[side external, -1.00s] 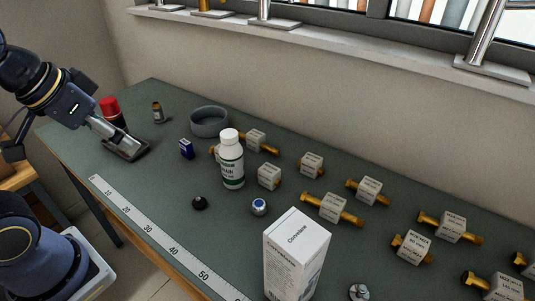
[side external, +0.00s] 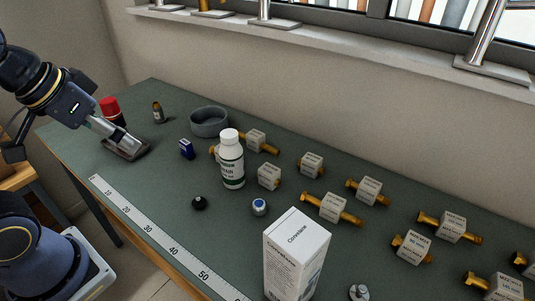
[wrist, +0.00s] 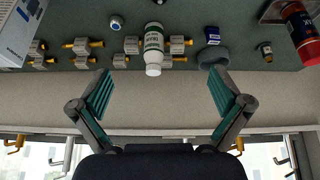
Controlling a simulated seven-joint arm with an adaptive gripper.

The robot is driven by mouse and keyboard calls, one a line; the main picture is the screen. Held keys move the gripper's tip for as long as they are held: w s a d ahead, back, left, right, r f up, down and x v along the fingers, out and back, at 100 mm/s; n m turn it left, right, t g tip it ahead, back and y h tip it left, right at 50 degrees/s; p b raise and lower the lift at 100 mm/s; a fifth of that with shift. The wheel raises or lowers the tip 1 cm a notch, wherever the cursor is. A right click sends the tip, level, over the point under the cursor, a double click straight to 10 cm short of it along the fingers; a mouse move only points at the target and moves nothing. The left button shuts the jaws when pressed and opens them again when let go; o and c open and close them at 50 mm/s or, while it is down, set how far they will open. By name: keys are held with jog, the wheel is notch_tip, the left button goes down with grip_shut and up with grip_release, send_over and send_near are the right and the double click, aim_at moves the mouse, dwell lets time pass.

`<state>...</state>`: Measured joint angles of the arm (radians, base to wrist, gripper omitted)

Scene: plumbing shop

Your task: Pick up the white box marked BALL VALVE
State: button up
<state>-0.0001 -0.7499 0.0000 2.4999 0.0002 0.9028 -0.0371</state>
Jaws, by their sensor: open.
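Several small white boxes with dark print stand on the green bench, most with brass fittings showing beside them, such as a middle one (side external: 333,207), a back one (side external: 312,165) and a right one (side external: 412,247). A tall white carton (side external: 297,255) stands at the front. The print is too small for me to tell which box says BALL VALVE. In the wrist view, my gripper (wrist: 160,84) is open and empty, its fingers spread with green pads. The white boxes appear upside down beyond it, at upper left. In the side view my arm is at the left, away from the boxes.
A white bottle (side external: 231,160) stands among the small boxes. A grey ring (side external: 209,122), blue box (side external: 186,149), black cap (side external: 199,203), blue-topped part (side external: 259,207) and red-capped can (side external: 111,108) are around it. A ruler strip (side external: 165,240) runs along the front edge.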

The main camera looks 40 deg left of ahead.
jog(key=w+d+r+n, duration=0.3)
jog(key=w+d+r, duration=0.4)
jog(key=d+r, duration=0.3)
jog(key=m+g, duration=0.1)
jog(key=m, duration=0.4)
send_over(295, 235)
jog(key=s, duration=0.6)
notch_tip(295, 235, down, 5)
jog(key=shift+h, duration=0.3)
jog(key=x, duration=1)
jog(key=shift+w+a+f, duration=0.1)
jog(key=shift+w+f, duration=0.05)
jog(key=shift+a+x, duration=0.1)
jog(key=shift+x, duration=1.25)
jog(key=shift+a+x, duration=0.15)
jog(key=shift+x, duration=1.2)
jog(key=shift+w, duration=0.15)
jog(key=c, duration=1.8)
